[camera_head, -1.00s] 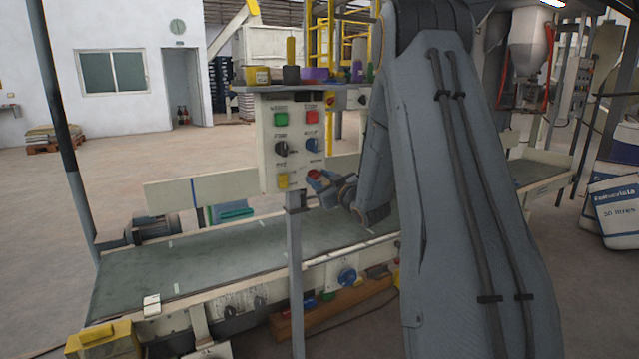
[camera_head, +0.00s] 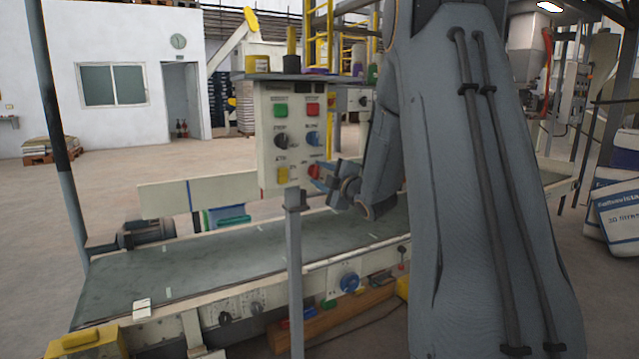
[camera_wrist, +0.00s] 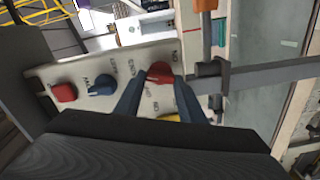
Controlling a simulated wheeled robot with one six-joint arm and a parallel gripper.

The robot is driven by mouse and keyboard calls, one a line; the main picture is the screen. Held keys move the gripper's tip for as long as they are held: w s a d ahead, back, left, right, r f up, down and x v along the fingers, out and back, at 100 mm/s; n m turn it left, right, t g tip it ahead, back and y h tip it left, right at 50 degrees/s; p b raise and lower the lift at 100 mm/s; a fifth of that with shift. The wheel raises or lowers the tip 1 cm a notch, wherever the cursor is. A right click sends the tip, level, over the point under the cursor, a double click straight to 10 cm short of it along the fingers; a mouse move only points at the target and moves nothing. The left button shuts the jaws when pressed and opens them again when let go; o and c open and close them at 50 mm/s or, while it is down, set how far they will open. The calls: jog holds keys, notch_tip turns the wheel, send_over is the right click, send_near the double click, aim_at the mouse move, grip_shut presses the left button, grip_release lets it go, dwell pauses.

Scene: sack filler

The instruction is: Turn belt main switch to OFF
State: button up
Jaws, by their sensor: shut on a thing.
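A cream control panel (camera_head: 266,150) on a grey post carries buttons and knobs. At its lower right is a red knob (camera_head: 314,171), which also shows in the wrist view (camera_wrist: 158,71). Small lettering, seemingly ON and OFF, is printed around it; the panel's other labels are too blurred to read. My gripper (camera_head: 326,174) reaches in from the right. In the wrist view its two blue-grey fingers (camera_wrist: 157,84) are shut on the red knob, one on each side. The knob's exact pointing direction is hard to tell, since the fingers partly cover it.
Close by on the panel are a yellow knob (camera_head: 282,175), a blue knob (camera_head: 313,139), a black knob (camera_head: 281,141), a green button (camera_head: 280,110) and a red button (camera_head: 312,109). A shelf with containers is above. The conveyor belt (camera_head: 200,262) runs below and behind the post.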

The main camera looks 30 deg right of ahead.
jog(key=shift+f+n+b, duration=0.1)
jog(key=shift+n+b, duration=1.35)
jog(key=shift+n, duration=0.25)
jog(key=o, duration=1)
jog(key=shift+o, duration=0.2)
jog(key=s, duration=0.8)
jog(key=shift+d, duration=0.15)
jog(key=shift+w, duration=0.1)
